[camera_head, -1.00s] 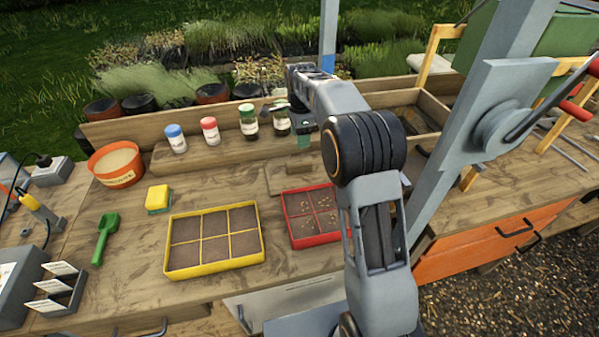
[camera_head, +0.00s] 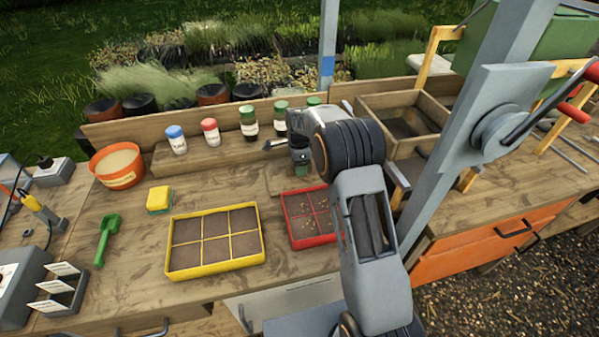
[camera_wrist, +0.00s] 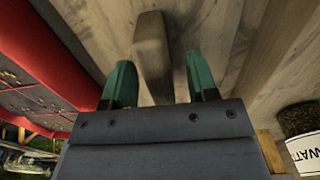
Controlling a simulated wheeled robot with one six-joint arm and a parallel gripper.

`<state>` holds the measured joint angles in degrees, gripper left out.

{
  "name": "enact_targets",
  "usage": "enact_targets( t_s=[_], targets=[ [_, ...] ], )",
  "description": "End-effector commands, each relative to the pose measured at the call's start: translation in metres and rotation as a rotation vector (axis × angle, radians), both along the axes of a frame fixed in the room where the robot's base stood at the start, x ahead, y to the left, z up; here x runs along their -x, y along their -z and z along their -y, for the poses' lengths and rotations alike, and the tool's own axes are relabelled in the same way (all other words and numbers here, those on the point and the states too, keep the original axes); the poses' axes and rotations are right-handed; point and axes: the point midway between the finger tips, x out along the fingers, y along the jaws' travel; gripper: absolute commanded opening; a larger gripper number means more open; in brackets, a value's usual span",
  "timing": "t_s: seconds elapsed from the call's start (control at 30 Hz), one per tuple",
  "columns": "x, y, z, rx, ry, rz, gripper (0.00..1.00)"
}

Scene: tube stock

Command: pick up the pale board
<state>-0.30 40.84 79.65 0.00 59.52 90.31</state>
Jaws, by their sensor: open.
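The pale board (camera_head: 276,181) lies flat on the bench, behind the red tray, partly hidden by my arm and gripper in the head view. My gripper (camera_head: 300,172) is over its right part, pointing down. In the wrist view my gripper (camera_wrist: 155,85) has two green fingers spread apart and empty. A brown wooden bar (camera_wrist: 153,45) shows between and beyond the fingertips, over pale wood. I cannot tell whether this bar is part of the board or lies on it. No clear contact with the fingers shows.
The red tray (camera_head: 294,226) is close in front, with the yellow tray (camera_head: 170,271) to its left. Jars, including a green-lidded one (camera_head: 249,122), stand on the raised shelf (camera_head: 200,160) close behind. A wooden box (camera_head: 436,108) is at back right. Bench left of the board is clear.

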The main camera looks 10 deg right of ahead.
Motion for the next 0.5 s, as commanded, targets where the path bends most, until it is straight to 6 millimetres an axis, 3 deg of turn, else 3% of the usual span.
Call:
enact_targets(
  t_s=[0.37, 0.5],
  targets=[
    [0.0003, 0.0110, 0.0000, 0.000, 0.000, 0.000, 0.53],
    [0.0003, 0.0108, 0.0000, 0.000, 0.000, 0.000, 0.42]
  ],
)
